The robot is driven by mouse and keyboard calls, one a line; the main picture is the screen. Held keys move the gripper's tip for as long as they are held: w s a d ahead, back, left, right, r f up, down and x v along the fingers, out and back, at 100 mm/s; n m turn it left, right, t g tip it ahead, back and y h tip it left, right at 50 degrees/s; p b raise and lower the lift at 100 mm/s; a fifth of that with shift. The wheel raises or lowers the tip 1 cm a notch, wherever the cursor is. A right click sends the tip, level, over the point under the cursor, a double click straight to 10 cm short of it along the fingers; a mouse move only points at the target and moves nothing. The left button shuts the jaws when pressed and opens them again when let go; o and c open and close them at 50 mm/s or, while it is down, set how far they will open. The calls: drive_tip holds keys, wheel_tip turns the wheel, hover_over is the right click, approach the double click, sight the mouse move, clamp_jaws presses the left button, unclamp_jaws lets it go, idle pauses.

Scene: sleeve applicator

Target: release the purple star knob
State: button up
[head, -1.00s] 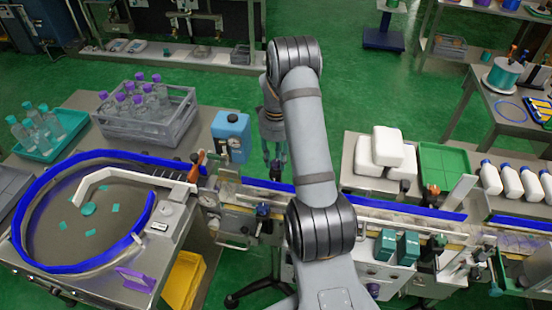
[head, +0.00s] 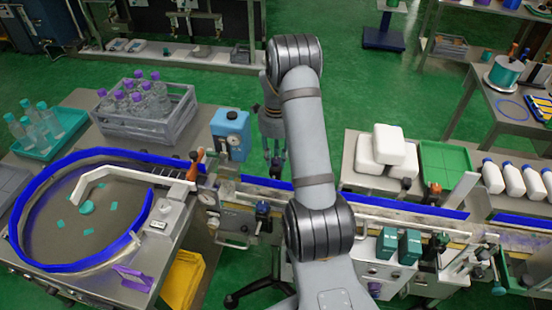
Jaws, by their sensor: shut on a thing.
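My gripper (head: 277,166) hangs fingers down at the far edge of the conveyor, left of my arm's upright links. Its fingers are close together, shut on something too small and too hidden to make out. A small purple knob-like part (head: 374,288) shows low on the machine's front, right of my arm and below the teal boxes. It is apart from my gripper in the picture, and its star shape is too small to confirm. No purple shows between the fingertips.
A grey crate of purple-capped bottles (head: 148,127) and a blue-rimmed round feeder (head: 20,225) are left. White blocks (head: 365,156) stand right.

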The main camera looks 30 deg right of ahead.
drive_tip(key=n+b, duration=0.2)
drive_tip(key=n, duration=0.2)
drive_tip(key=shift+f+n, duration=0.1)
drive_tip(key=shift+n, duration=0.2)
drive_tip(key=n+b, duration=0.1)
drive_tip(key=n, duration=0.2)
drive_tip(key=shift+n+b, duration=0.3)
drive_tip(key=n, duration=0.4)
drive_tip(key=shift+b, duration=0.4)
drive_tip(key=n, duration=0.8)
drive_tip(key=shift+n, duration=0.3)
drive_tip(key=n, duration=0.4)
drive_tip(key=shift+n, duration=0.3)
drive_tip(key=n+p, duration=0.1)
drive_tip(key=n, duration=0.3)
drive_tip(key=shift+n, duration=0.3)
drive_tip(key=shift+n+p, duration=0.4)
drive_tip(key=shift+n, duration=1.5)
